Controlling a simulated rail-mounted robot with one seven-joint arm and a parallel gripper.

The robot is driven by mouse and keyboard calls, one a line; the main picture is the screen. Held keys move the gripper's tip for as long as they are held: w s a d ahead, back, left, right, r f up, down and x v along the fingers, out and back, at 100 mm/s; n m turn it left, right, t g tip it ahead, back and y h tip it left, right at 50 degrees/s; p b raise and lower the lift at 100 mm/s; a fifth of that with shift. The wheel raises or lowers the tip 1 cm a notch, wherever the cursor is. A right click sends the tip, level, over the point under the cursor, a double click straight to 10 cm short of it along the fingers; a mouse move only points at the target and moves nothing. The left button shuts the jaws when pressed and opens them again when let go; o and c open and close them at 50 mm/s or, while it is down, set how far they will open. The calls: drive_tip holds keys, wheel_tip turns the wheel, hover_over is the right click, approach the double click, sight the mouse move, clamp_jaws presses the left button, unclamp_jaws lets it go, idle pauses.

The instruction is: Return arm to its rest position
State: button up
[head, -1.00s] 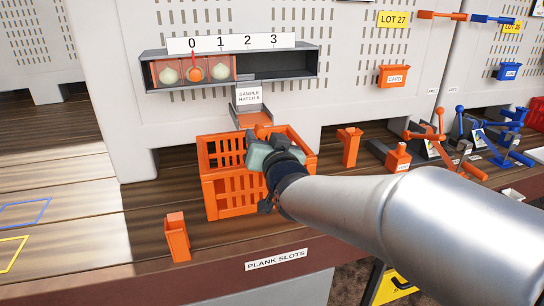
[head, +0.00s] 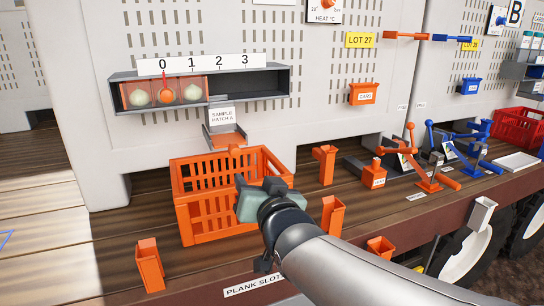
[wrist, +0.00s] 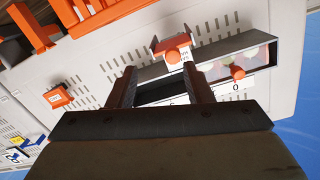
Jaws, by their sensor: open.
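My gripper (head: 262,200) shows in the head view in front of the right corner of the orange crate (head: 205,218). Whether it is above the crate or nearer the camera is hard to tell. In the wrist view my gripper (wrist: 159,72) has its two dark fingers spread apart with nothing between them. My arm (head: 360,270) reaches in from the lower right and hides part of the plank bench.
The sample hatch chute (head: 226,136) hangs above the crate, below a shelf (head: 265,82) holding pale round onions. Orange holders (head: 150,265) stand at the plank edge. Levers (head: 430,165) and a red crate (head: 522,128) are at right.

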drive_tip(key=s+d+f+g+h, duration=0.3)
drive_tip(key=d+f+g, duration=0.1)
drive_tip(key=d+f, duration=0.35)
drive_tip(key=s+d+f+g+h, duration=0.35)
drive_tip(key=d+f, duration=0.25)
drive_tip(key=f, duration=0.3)
drive_tip(key=s+d+f+g, duration=0.3)
drive_tip(key=s+g, duration=0.1)
drive_tip(key=s, duration=0.3)
drive_tip(key=s+d+f+g, duration=0.3)
drive_tip(key=s+f+g, duration=0.1)
drive_tip(key=s, duration=0.3)
drive_tip(key=shift+d+m, duration=0.3)
drive_tip(key=shift+m, duration=0.1)
